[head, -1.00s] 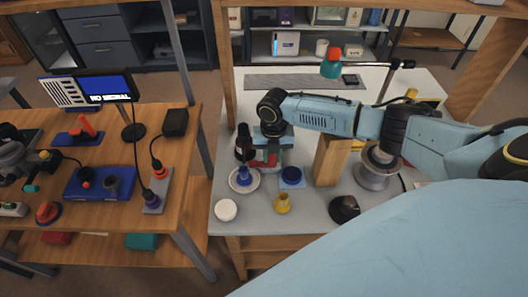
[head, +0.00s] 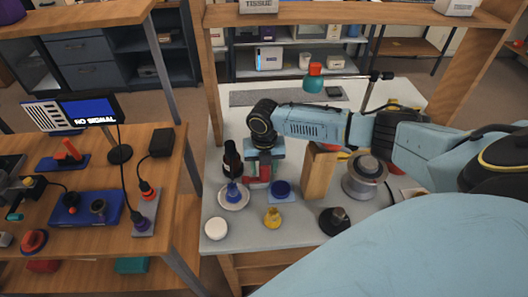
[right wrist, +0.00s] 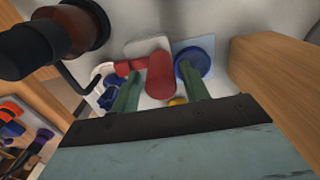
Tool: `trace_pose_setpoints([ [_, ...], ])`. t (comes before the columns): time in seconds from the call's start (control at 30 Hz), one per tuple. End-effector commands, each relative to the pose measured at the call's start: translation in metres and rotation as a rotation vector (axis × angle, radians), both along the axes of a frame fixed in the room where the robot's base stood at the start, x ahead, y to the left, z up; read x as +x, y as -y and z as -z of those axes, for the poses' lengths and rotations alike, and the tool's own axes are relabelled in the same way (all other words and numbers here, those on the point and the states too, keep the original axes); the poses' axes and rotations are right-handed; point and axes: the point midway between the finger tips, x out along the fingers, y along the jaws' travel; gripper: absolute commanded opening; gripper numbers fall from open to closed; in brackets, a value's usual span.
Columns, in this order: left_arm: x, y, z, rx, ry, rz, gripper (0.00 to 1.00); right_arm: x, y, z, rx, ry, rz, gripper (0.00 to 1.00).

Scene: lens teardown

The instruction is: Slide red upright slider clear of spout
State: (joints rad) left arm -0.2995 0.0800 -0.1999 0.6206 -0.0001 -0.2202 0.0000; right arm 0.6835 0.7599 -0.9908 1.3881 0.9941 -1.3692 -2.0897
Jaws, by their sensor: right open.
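The red slider (head: 264,172) stands low on the white table, between a blue cone-shaped piece (head: 233,192) on a white saucer and a blue round cup (head: 281,188) on a light blue pad. In the right wrist view its upright red block (right wrist: 160,76) shows with a red arm reaching left towards a grey-white body. My right gripper (right wrist: 159,88) is open, pointing down, with one green finger on each side of the red block. Contact cannot be told. I cannot make out the spout clearly. My left gripper is out of view.
A dark bottle (head: 231,160) stands close left of my right gripper. A wooden block (head: 318,172) stands close on the right. A yellow flask (head: 272,218), a white round lid (head: 215,229) and a black cone (head: 334,220) lie in front.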

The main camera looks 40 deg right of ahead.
Motion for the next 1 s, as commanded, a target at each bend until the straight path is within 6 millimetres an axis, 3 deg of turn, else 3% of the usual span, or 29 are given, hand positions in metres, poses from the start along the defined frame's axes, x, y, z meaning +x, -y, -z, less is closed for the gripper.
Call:
trace_pose_setpoints([
  [0.3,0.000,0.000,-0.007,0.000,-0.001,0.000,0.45,0.001,0.000,-0.074,0.000,0.006,0.000,0.45],
  [0.5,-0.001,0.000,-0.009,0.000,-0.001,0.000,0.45,0.001,0.000,-0.105,0.000,0.004,0.000,0.45],
  [0.7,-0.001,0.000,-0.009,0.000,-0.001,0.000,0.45,0.001,0.000,-0.116,0.000,0.002,0.000,0.45],
  [1.0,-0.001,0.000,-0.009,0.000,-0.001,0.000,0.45,0.000,0.000,-0.116,0.000,0.002,0.000,0.45],
])
